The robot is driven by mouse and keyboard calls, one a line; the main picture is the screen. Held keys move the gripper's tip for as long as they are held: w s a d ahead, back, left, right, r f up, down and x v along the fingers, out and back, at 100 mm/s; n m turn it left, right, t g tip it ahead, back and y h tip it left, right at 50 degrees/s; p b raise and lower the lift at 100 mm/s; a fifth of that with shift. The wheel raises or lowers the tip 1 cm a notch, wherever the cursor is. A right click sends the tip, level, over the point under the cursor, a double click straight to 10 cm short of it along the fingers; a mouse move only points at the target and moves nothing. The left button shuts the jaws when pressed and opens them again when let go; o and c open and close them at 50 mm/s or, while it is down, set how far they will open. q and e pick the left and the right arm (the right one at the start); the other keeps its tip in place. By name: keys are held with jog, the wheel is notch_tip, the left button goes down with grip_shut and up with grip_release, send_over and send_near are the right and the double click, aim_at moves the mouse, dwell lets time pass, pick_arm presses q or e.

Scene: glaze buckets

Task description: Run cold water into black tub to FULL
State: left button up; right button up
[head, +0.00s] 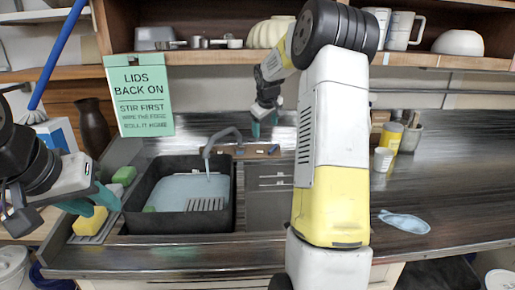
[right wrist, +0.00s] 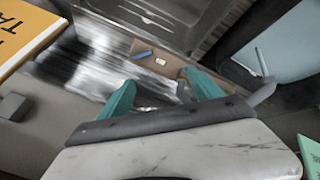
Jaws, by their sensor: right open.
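The black tub (head: 137,212) sits in the sink at left, holding pale blue water (head: 185,188); its walls rise above the water. The grey tap (head: 222,137) curves over it, with a thin stream below its spout. A brown panel (head: 262,151) with small blue and white marks lies behind the sink; in the right wrist view the panel (right wrist: 150,62) lies beyond my fingers. My right gripper (head: 264,122) is open and empty above the panel; both fingers show in the right wrist view (right wrist: 160,92). My left gripper (head: 98,198) is open beside the tub's left side.
A yellow sponge (head: 90,222) and a green one (head: 124,175) lie left of the tub. A green sign (head: 139,97) hangs behind. My right arm hides part of the counter. Cups (head: 383,160) and a blue cloth (head: 404,222) stand or lie to the right.

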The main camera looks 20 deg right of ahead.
send_near(273, 147)
jog(key=f, duration=0.1)
jog(key=shift+n+h, duration=0.3)
jog(key=shift+n, duration=0.2)
jog(key=x, duration=0.8)
jog(key=shift+w+a+f, duration=0.1)
jog(key=shift+w+f, duration=0.15)
jog(key=shift+w, duration=0.05)
jog(key=c, duration=1.4)
jog(key=shift+m, duration=0.3)
jog(key=m, duration=0.4)
jog(key=shift+m+y, duration=0.4)
jog(key=shift+m, duration=1.5)
